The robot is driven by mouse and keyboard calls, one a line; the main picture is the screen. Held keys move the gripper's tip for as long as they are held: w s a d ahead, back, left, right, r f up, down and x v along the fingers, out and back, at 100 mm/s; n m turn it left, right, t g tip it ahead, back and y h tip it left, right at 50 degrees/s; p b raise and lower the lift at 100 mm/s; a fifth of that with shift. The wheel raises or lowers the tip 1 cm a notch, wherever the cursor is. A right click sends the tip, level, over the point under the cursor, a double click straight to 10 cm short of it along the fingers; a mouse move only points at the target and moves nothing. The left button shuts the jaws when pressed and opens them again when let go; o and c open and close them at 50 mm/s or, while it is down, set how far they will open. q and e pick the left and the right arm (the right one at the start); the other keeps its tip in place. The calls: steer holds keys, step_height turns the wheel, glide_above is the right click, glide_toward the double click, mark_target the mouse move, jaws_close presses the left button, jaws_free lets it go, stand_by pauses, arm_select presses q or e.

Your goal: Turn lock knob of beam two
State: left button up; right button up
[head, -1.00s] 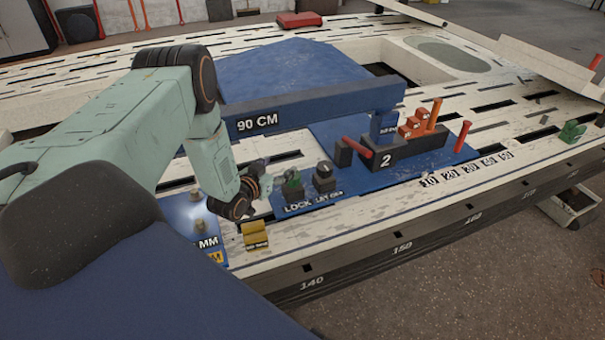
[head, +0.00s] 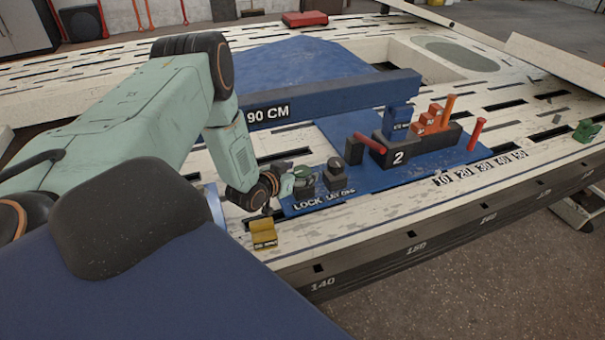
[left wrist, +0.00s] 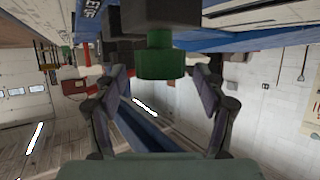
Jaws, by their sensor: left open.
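The green lock knob (head: 303,172) sits on a black block above the word LOCK on the blue plate. In the left wrist view the knob (left wrist: 160,62) is between my two fingers, with a gap on each side. My left gripper (head: 290,173) is open at the knob's left side, its fingers partly hidden by the wrist and small in the head view. The blue beam marked 90 CM (head: 320,99) runs behind the knob. The black block marked 2 (head: 418,150) stands to the right. My right gripper is not in view.
A second dark knob (head: 336,165) stands close to the right of the lock knob. A yellow block (head: 263,233) sits in front near the bench edge.

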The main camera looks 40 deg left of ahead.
arm_select(q)
steer(key=shift+x, duration=0.9)
steer(key=shift+s, duration=0.1)
steer(key=c, duration=1.2)
steer(key=shift+o, duration=0.2)
steer(key=shift+r+m+h, duration=0.1)
steer(key=shift+m+h, duration=0.7)
steer(key=shift+h, duration=0.1)
